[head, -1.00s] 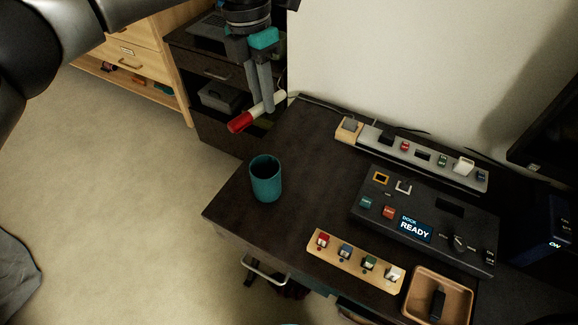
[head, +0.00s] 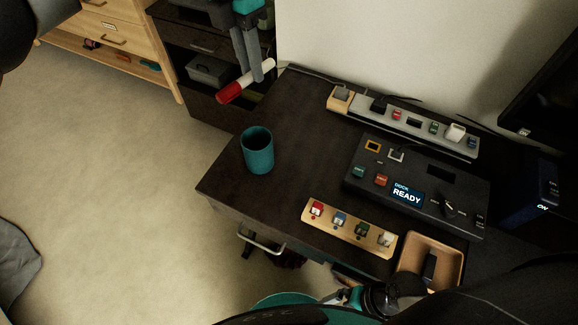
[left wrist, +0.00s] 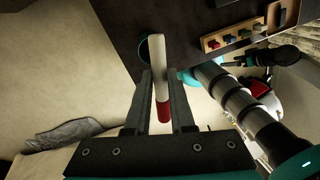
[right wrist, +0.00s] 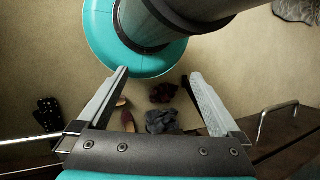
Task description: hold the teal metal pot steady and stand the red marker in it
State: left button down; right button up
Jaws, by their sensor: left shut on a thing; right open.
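The teal metal pot (head: 258,152) stands upright on the dark desk, near its left edge, with its mouth up; the inside looks empty. My left gripper (head: 250,77) is shut on the red marker (head: 231,93), above and behind the pot in the head view. The marker has a white body and a red end, and lies tilted across the fingers, red end lower left. In the left wrist view the marker (left wrist: 161,70) sits between the fingers, and part of the pot (left wrist: 144,48) shows behind it. My right gripper (right wrist: 160,88) is open and empty, pointing toward the floor.
On the desk (head: 222,185) are a dock panel (head: 418,185), a power strip (head: 410,120), a wooden key strip (head: 348,228) and a wooden tray (head: 457,262) with a black item. A drawer handle (right wrist: 270,120) shows near the right gripper. The desk around the pot is clear.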

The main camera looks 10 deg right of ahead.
jog(key=w+a+r+t, duration=0.1)
jog(key=w+a+r, duration=0.1)
jog(key=w+r, duration=0.2)
jog(key=w+a+r+m+t+y, duration=0.1)
jog(key=w+a+r+t, duration=0.1)
jog(key=w+r, duration=0.3)
jog(key=w+a+r+m+t+y, duration=0.1)
jog(key=w+a+r, duration=0.1)
jog(key=w+r, duration=0.2)
jog(key=shift+w+a+r, duration=0.15)
jog(key=shift+w, duration=0.3)
jog(key=shift+w+a+r, duration=0.1)
jog(key=shift+w+r, duration=0.05)
jog(key=shift+w, duration=0.3)
jog(key=w+r+m+t, duration=0.1)
jog(key=w+m, duration=0.1)
jog(key=w+a+r+m+t, duration=0.1)
jog(key=w+m, duration=0.1)
jog(key=w+r+m+t, duration=0.1)
jog(key=shift+w+a+r+m+y, duration=0.2)
jog(key=shift+w+m+y, duration=0.1)
jog(key=shift+w+m, duration=0.1)
jog(key=w+r+m+t, duration=0.2)
jog(key=w+m+t, duration=0.3)
jog(key=m, duration=0.9)
send_near(251, 144)
jog(key=shift+h, duration=0.4)
jog(key=x, duration=0.6)
jog(key=shift+w+a, duration=0.2)
jog(key=shift+a, duration=0.2)
